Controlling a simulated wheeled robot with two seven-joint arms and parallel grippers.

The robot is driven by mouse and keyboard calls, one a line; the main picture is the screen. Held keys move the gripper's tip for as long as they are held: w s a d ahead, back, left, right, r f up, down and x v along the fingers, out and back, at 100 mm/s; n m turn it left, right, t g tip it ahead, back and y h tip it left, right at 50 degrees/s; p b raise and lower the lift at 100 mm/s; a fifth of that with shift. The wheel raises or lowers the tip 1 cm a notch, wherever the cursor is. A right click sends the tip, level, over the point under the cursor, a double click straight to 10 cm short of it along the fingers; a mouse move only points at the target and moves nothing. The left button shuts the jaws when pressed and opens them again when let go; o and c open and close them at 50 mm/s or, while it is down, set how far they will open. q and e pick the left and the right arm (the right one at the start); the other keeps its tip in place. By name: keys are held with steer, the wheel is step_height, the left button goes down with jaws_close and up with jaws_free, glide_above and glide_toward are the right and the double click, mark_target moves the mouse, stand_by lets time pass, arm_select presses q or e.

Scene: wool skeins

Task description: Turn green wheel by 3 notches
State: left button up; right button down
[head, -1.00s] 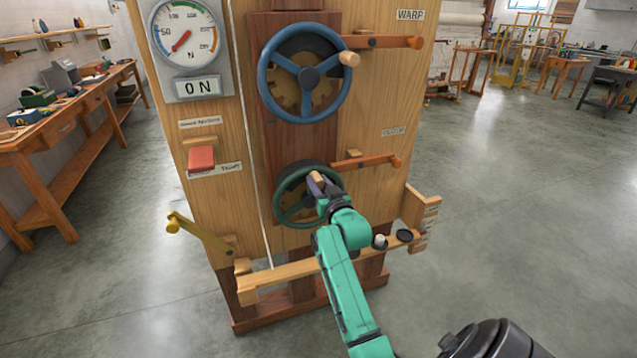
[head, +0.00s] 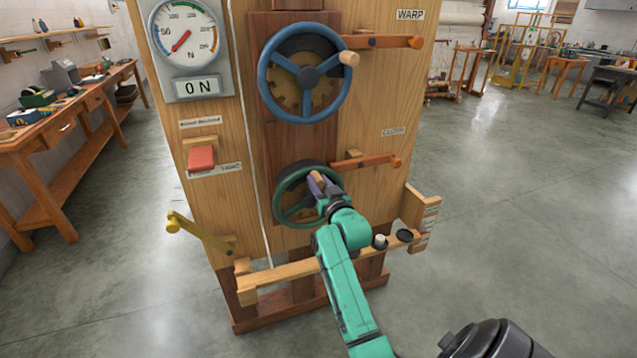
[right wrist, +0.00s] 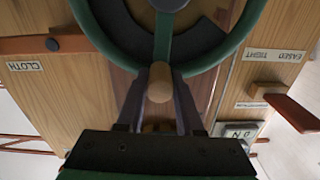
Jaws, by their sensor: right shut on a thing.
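The green wheel (head: 281,204) is on the lower front of the wooden panel, and its rim arcs across the top of the right wrist view (right wrist: 103,43). The arm hides the lower right part of the wheel in the head view. My left gripper is not in view.
A blue wheel (head: 263,80) with a wooden knob is above. Orange levers (head: 385,41) (head: 366,161) are right of each wheel. A gauge (head: 184,35), red switch (head: 201,158) and yellow-handled lever (head: 200,233) are left. A ledge (head: 290,274) runs below. The floor around is open.

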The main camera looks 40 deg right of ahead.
stand_by(0.5)
steer(key=shift+s+d+m+p, duration=0.2)
steer(key=shift+d+m+p, duration=0.2)
steer(key=shift+d+m, duration=0.25)
steer(key=shift+s+d+f+m+p, duration=0.25)
steer(key=shift+d+m, duration=0.25)
steer(key=shift+m, duration=0.3)
steer(key=shift+s+d+f+m+p, duration=0.15)
steer(key=shift+d+f+m, duration=0.2)
steer(key=shift+d+m, duration=0.3)
steer(key=shift+s+d+f+m+p, duration=0.1)
steer(key=shift+s+d+f+m, duration=0.2)
steer(key=shift+m, duration=0.6)
steer(key=shift+w+d, duration=0.1)
steer(key=shift+d, duration=0.05)
steer(key=c, duration=0.5)
jaws_free()
steer(key=shift+c, duration=0.2)
